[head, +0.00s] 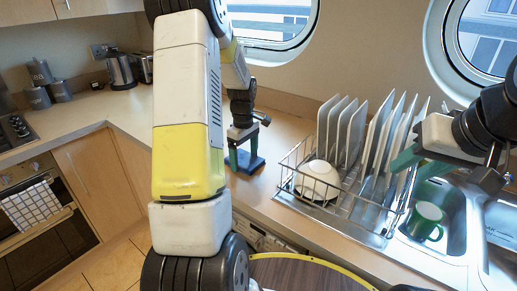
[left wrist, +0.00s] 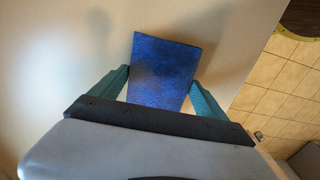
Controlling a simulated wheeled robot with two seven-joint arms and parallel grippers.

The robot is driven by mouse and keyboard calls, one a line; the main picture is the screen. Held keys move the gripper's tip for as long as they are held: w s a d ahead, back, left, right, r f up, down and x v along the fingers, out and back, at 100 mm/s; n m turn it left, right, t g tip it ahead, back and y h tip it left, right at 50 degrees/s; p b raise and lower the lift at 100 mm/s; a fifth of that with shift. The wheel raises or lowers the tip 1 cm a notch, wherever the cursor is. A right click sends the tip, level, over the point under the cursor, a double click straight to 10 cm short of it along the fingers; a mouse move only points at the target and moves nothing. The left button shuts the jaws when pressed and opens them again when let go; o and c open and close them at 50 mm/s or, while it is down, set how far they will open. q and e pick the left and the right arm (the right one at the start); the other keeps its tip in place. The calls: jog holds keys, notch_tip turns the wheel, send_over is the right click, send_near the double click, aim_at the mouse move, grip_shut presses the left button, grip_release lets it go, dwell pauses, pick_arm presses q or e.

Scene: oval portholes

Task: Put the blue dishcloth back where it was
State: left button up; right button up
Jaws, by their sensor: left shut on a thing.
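In the left wrist view, the dishcloth (left wrist: 162,72) sits between the two teal fingers. My left gripper (head: 245,157) points down and is shut on it; it also shows in the left wrist view (left wrist: 160,88). The cloth is low over the counter; I cannot tell whether it touches. My right gripper (head: 402,174) is over the sink's left side, its teal fingers apart, with nothing seen between them.
A wire dish rack (head: 290,188) with several plates and a white bowl (head: 318,180) stands right of the cloth. A green mug (head: 425,221) is in the sink (head: 457,225). A checked towel (head: 31,204) hangs on the oven. The counter (head: 88,117) left of my arm is mostly clear.

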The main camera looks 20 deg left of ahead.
aim_at(245, 159)
pick_arm(q)
jog(key=o, duration=1)
jog(key=shift+f, duration=0.1)
jog(key=shift+o, duration=0.2)
notch_tip(245, 159, up, 12)
jog(key=s+d+r+m+t, duration=0.3)
jog(key=s+d+r+m, duration=0.4)
jog(key=s+r, duration=0.3)
jog(key=s+d+m+t+h, duration=0.1)
jog(key=s+d+m, duration=0.2)
jog(key=s, duration=0.3)
jog(key=s+d+r+m+t+h, duration=0.1)
jog(key=s+d+m+t, duration=0.1)
jog(key=s, duration=0.5)
jog(key=shift+s+d+m, duration=0.3)
jog(key=shift+d+m, duration=0.3)
jog(key=shift+m, duration=0.8)
